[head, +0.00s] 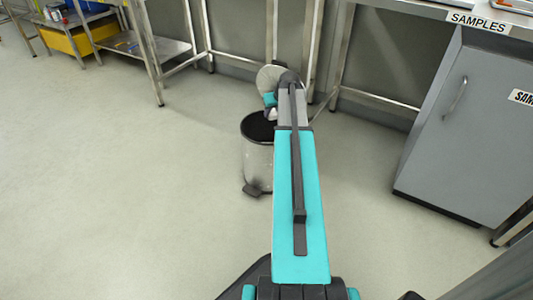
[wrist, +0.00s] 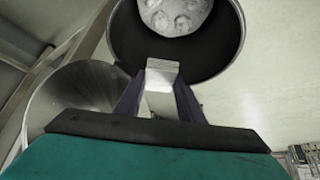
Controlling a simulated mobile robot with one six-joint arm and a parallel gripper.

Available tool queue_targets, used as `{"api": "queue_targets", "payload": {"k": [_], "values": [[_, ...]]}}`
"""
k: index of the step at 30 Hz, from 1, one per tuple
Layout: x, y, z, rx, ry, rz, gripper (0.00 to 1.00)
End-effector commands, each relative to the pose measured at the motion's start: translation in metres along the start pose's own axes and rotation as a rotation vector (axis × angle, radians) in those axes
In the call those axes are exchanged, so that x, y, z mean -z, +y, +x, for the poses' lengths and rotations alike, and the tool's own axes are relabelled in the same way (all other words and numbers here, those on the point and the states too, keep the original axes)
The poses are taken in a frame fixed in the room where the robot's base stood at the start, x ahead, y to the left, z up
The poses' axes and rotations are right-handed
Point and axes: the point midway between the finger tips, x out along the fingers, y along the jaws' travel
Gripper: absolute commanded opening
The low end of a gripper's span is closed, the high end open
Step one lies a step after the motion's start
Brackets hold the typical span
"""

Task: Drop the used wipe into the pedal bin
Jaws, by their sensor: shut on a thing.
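The pedal bin (head: 258,168) is a metal cylinder with a dark rim and a black pedal, standing on the floor. Its round lid (head: 268,77) is raised, and its open mouth (wrist: 222,45) fills the upper wrist view. A pale crumpled mass (wrist: 175,14) shows inside the bin. My gripper (wrist: 160,88) is shut on the used wipe (wrist: 161,66), a small whitish folded piece between the two dark fingers. In the wrist view the wipe overlaps the bin's near rim. In the head view my arm hides much of the gripper above the bin.
A grey cabinet (head: 458,125) stands at the right under a bench labelled SAMPLES. Metal bench legs (head: 190,30) and a low shelf (head: 150,48) stand behind and to the left. The floor (head: 120,200) left of the bin is clear.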

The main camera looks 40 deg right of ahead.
Motion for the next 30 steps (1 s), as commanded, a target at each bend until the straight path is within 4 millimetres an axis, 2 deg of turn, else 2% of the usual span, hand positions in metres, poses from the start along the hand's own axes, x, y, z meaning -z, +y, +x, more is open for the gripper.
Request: {"api": "queue_targets", "payload": {"k": [16, 30], "values": [[-0.024, 0.0, 0.037, 0.0, 0.0, 0.0, 0.1], [-0.028, 0.0, 0.044, 0.0, 0.0, 0.0, 0.1]]}}
